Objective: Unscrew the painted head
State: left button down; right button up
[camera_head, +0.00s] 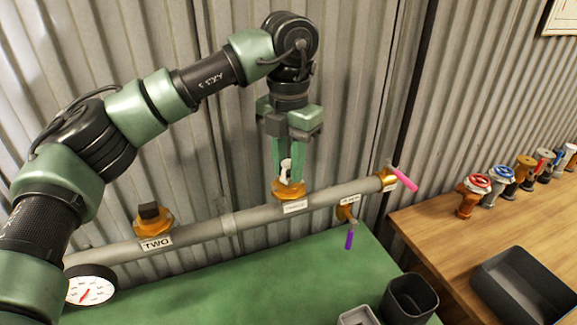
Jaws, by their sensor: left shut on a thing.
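My left gripper (288,160) points straight down in the middle of the head view. It is shut on a small whitish head (286,168) on top of a brass fitting (289,188) on the grey pipe (205,232). The gripper's fingers partly hide this head, and I cannot tell how far it is turned. Another brass fitting (153,224) with a dark square top stands to the left on the pipe, above a label reading TWO. My right gripper is not in view.
A pressure gauge (91,286) sits at the pipe's left end. Pink (404,180) and purple (349,239) levers stick out at its right end. A wooden bench (430,222) on the right holds several valve heads (472,190) and a dark bin (522,285). A dark cup (409,298) stands in front.

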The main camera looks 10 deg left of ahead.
pick_arm(q)
jog(key=c, duration=1.1)
grip_release()
jog(key=m+p, duration=0.1)
jog(key=m, duration=0.1)
jog(key=shift+m, duration=0.4)
jog(key=m, duration=0.2)
jog(key=shift+m, duration=0.4)
jog(key=m+p, duration=0.1)
jog(key=m, duration=0.1)
jog(key=shift+m, duration=0.4)
jog(key=m, duration=0.5)
jog(key=shift+p, duration=0.35)
jog(key=m, duration=0.4)
